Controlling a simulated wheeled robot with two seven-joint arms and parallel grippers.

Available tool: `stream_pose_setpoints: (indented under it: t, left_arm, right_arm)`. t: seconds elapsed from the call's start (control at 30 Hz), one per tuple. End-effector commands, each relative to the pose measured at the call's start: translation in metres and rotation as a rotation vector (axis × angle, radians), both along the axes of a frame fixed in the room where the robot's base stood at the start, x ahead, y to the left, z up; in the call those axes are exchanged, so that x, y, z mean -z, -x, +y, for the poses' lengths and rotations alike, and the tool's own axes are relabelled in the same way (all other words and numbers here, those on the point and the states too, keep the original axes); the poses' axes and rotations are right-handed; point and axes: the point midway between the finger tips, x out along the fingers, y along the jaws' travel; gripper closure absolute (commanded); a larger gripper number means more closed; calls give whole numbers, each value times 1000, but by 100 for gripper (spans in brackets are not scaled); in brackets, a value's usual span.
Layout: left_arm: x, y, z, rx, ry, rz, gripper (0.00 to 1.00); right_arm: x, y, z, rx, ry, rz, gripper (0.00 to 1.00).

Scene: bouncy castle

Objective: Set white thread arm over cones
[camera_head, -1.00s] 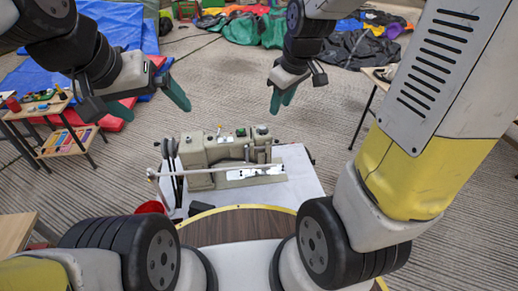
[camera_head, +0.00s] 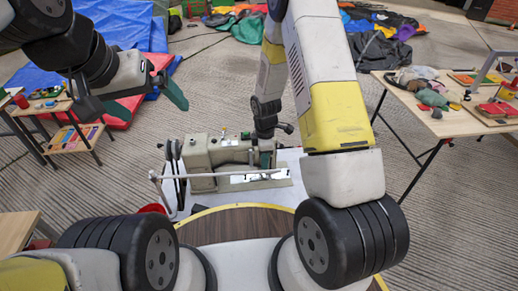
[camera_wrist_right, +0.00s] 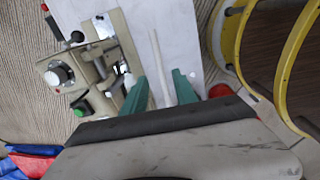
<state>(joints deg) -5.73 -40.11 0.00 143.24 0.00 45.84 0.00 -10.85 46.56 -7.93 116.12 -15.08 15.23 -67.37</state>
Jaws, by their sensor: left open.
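The white thread arm (camera_head: 220,175) is a thin rod reaching roughly level across the front of the beige sewing machine (camera_head: 199,160). Dark upright pieces (camera_head: 173,152) stand at the machine's left end; I cannot tell whether these are the cones. My right gripper (camera_head: 267,160) is low at the machine's right part, near the rod's right end. In the right wrist view, its green fingers (camera_wrist_right: 160,78) stand apart, with the white rod (camera_wrist_right: 155,52) between them and gaps visible. My left gripper (camera_head: 152,103) is open and empty, above and left of the machine.
The machine stands on a white-topped table (camera_head: 293,195). A red bowl-like thing (camera_head: 152,208) is at its left edge. A side table with tools (camera_head: 440,120) is at right and a small shelf (camera_head: 70,140) at left. A yellow-edged brown round surface (camera_head: 235,228) is close in front.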

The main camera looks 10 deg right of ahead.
Motion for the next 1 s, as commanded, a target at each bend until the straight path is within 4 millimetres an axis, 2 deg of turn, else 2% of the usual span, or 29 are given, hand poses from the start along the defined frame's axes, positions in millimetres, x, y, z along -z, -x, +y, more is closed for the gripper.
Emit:
stream_pose_setpoints:
  t: [0.1,0.3,0.43,0.7,0.87,0.9,1.0]
  left_arm:
    - [0,0,0,0,0,0,0]
    - [0,0,0,0,0,0,0]
    - [0,0,0,0,0,0,0]
    - [0,0,0,0,0,0,0]
    - [0,0,0,0,0,0,0]
    - [0,0,0,0,0,0,0]
    - [0,0,0,0,0,0,0]
  right_arm:
    - [22,0,0,1,2,3,66]
    - [48,-3,0,2,1,1,66]
    - [55,-3,0,2,0,1,66]
    - [56,-4,0,3,0,0,66]
    - [56,-4,0,3,0,0,97]
    - [56,-4,0,3,0,0,100]
    - [56,-4,0,3,0,0,100]
